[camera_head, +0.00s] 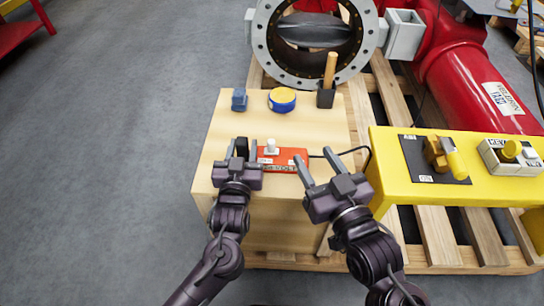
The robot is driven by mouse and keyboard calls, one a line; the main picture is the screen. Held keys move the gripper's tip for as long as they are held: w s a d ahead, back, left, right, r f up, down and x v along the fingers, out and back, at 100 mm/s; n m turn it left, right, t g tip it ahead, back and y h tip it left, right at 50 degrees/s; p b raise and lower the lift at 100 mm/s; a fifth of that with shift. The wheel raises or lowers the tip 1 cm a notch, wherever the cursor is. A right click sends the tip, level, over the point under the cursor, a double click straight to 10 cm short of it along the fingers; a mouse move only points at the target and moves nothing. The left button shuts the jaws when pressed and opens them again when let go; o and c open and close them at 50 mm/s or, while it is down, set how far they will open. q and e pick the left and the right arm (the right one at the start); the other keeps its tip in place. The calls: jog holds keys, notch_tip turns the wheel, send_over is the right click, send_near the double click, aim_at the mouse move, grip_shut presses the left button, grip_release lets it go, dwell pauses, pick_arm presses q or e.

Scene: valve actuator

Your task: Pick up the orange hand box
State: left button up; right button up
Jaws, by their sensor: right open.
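The orange hand box (286,163) lies flat on the light wooden box top, with a white knob (271,146) on its upper face and a dark cable leaving its right end. My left gripper (241,150) is at the hand box's left end, its fingers on either side of a small dark block; I cannot tell whether it touches that block or the hand box. My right gripper (317,160) is open and empty by the hand box's right end. Its left finger overlaps that end in the picture; contact cannot be told.
A blue cube (239,100), a blue and yellow round item (282,100) and a black holder (326,97) with a wooden handle stand at the back. A yellow bench (400,190) with switches is on the right. Behind stand a large flanged valve (270,72) and red cylinder (460,80).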

pick_arm(q)
grip_shut()
jog(key=shift+r, duration=0.1)
notch_tip(320, 180, up, 9)
jog(key=shift+f, duration=4.15)
